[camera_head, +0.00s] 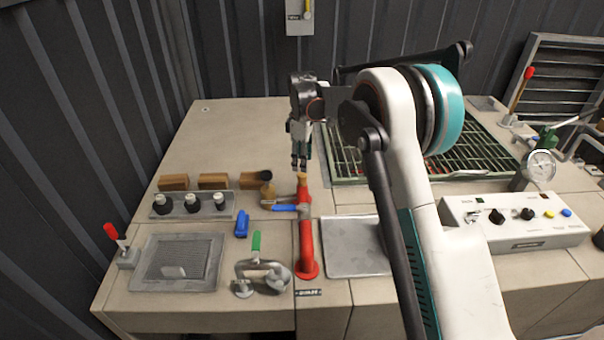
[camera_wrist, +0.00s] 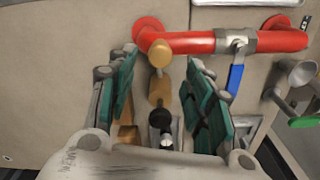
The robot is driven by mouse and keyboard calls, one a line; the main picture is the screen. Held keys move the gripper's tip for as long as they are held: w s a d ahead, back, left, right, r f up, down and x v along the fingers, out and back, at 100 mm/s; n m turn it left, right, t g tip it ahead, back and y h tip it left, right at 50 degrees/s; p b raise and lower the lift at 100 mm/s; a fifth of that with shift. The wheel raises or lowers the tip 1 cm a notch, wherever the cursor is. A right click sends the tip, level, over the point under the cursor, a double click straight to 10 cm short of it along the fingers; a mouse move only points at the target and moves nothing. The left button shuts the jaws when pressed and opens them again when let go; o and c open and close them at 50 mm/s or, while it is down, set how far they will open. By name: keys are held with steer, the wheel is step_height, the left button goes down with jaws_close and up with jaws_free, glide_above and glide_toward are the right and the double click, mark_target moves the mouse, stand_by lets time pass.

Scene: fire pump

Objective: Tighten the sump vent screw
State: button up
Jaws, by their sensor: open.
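A red pipe (camera_head: 306,235) runs toward the back of the bench, with a brass screw-like fitting (camera_head: 302,178) at its far end. I take this fitting for the sump vent screw, though no readable label confirms it. My gripper (camera_head: 300,167) points down just above it, empty. In the wrist view my gripper (camera_wrist: 162,58) has its teal-sided fingers apart, and the brass fitting (camera_wrist: 160,52) shows between the tips, beside the red pipe (camera_wrist: 275,41). I see no clear contact.
A blue-handled valve (camera_head: 284,207) sits on the pipe. The back left bench top is clear.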

mark_target(302, 177)
steer(key=shift+f+b, duration=0.45)
steer(key=shift+f, duration=2.15)
steer(key=c, duration=1)
